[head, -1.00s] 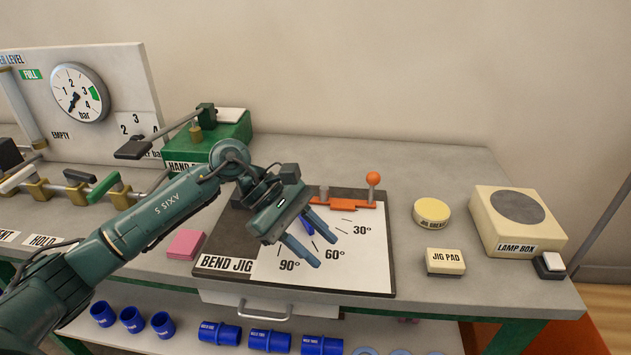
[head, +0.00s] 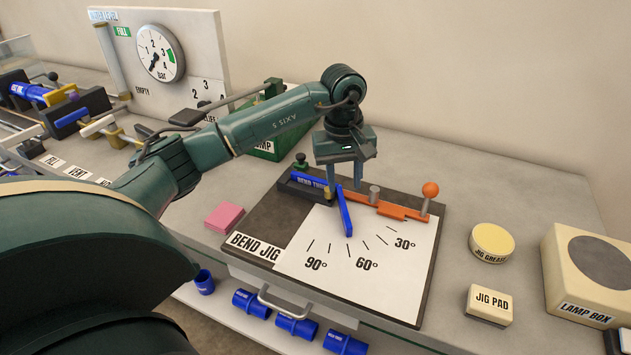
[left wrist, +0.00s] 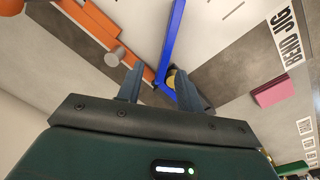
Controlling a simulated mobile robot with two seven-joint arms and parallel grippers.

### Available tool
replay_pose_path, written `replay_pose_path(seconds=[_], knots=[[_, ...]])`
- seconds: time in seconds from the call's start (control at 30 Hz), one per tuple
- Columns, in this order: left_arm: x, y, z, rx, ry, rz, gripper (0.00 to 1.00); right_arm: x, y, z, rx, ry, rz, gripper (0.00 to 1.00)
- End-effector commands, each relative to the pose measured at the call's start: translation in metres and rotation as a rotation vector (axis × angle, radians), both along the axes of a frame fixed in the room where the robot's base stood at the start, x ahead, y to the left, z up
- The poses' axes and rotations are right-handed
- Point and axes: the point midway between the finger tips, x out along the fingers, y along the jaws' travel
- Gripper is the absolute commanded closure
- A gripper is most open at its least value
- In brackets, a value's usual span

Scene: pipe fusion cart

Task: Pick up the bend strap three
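The blue bend strap three (head: 347,215) lies on the bend jig (head: 423,285), with a bend near the brass pin; its short lettered part (head: 309,181) runs to the left in the head view. In the left wrist view the blue strap (left wrist: 176,35) runs from the top edge down to its bend between the fingers. My left gripper (head: 344,180) is over the bend with its fingers apart. It is open in the left wrist view (left wrist: 160,82), and I cannot tell whether it touches the strap. My right gripper is not in view.
An orange lever (head: 385,207) with a ball knob is right of the strap. A pink block (head: 224,217) lies left of the jig. The jig grease (head: 491,243), jig pad (head: 488,304) and lamp box (head: 590,275) stand on the right. A green hand pump (head: 265,146) is behind.

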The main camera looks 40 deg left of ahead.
Motion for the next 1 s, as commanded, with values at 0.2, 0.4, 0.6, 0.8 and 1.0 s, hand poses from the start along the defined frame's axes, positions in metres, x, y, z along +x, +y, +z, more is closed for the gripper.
replay_pose_path(seconds=[0.2,0.4,0.6,0.8,1.0], knots=[[-0.003,0.000,-0.016,-0.001,0.004,0.000,0.64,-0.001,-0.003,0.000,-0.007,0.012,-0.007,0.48],[-0.008,-0.001,-0.047,-0.002,0.004,0.001,0.64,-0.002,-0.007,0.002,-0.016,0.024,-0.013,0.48],[-0.006,-0.002,-0.058,-0.002,-0.001,-0.001,0.64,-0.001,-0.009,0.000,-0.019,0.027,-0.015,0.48],[-0.006,-0.002,-0.058,-0.002,-0.001,0.000,0.67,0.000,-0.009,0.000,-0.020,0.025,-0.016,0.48],[-0.006,-0.001,-0.058,-0.001,0.000,0.000,0.83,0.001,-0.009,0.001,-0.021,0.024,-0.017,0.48]])
